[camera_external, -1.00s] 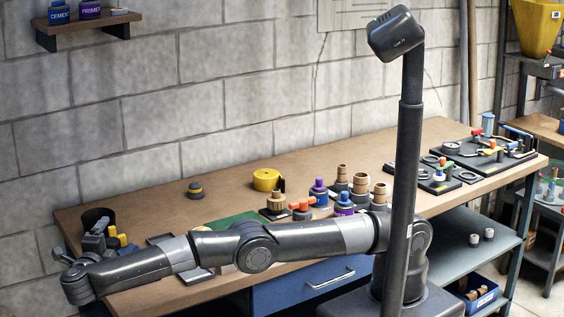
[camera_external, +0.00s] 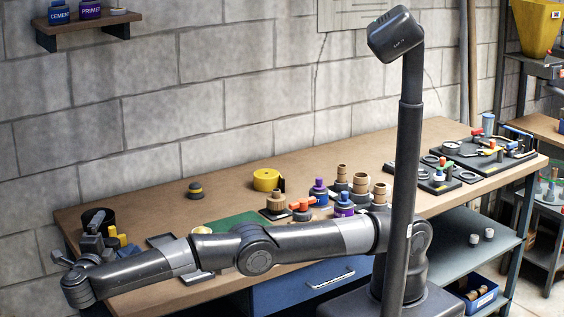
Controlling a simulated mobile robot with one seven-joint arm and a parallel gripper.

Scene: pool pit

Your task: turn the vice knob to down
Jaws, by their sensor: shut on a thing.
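My gripper (camera_external: 92,243) is at the left end of the workbench (camera_external: 150,214), small and partly hidden by my own wrist. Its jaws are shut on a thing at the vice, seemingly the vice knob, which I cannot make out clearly. Grey metal parts, seemingly of the vice, show around the gripper, including a slanted grey piece (camera_external: 97,221) above it. Which way the knob points cannot be read from this view.
A black round container (camera_external: 106,213) stands just behind the gripper, and yellow pieces (camera_external: 123,241) lie close to its right. A yellow tape roll (camera_external: 266,179) and several capped fittings stand farther right. The back left of the bench is mostly clear.

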